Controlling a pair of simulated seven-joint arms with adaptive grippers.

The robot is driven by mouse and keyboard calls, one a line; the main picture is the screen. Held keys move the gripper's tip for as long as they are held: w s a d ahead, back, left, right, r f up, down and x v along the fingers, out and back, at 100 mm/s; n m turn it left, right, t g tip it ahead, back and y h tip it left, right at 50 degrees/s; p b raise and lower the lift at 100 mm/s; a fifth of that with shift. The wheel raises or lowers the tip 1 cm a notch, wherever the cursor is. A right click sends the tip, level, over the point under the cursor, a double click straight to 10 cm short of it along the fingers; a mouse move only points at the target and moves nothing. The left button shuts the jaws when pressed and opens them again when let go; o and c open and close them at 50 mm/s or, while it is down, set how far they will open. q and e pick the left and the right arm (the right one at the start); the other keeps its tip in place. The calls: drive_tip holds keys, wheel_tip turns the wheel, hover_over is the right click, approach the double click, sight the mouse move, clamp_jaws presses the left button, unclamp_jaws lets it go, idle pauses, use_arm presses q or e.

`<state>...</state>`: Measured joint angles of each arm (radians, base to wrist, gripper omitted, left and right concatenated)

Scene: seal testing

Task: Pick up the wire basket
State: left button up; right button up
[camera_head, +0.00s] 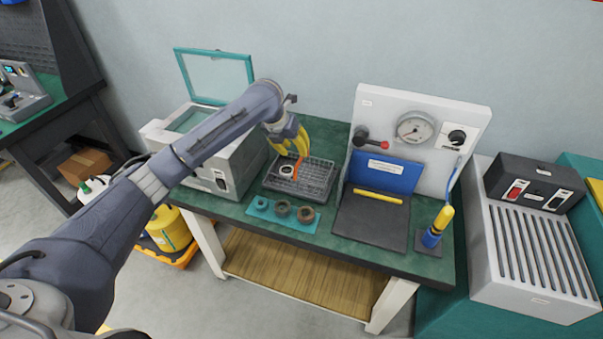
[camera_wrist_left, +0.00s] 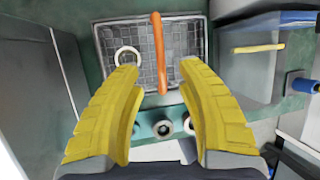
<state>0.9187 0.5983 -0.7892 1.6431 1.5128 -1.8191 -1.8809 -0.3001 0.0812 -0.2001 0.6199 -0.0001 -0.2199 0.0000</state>
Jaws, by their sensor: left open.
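The wire basket (camera_head: 311,182) is a grey mesh tray on the green table, between the white lidded machine and the gauge panel. It has an orange handle (camera_head: 297,168) standing across it and a pale ring inside near its left side. In the left wrist view the basket (camera_wrist_left: 187,45) lies ahead, with the orange handle (camera_wrist_left: 159,50) between the fingers and the ring (camera_wrist_left: 127,57) to its left. My left gripper (camera_head: 289,152) is above the basket, its yellow fingers apart. In the wrist view the open fingers (camera_wrist_left: 160,85) hold nothing. My right gripper is not in view.
The white machine (camera_head: 222,178) with a raised glass lid stands close on the left. A teal strip (camera_head: 262,213) with several rings lies in front of the basket. The gauge panel (camera_head: 440,160), blue plate and dark pad stand to the right.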

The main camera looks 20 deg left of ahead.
sight(301, 157)
use_arm(q)
drive_tip(key=shift+x, duration=3.35)
drive_tip(key=shift+c, duration=0.4)
clamp_jaws()
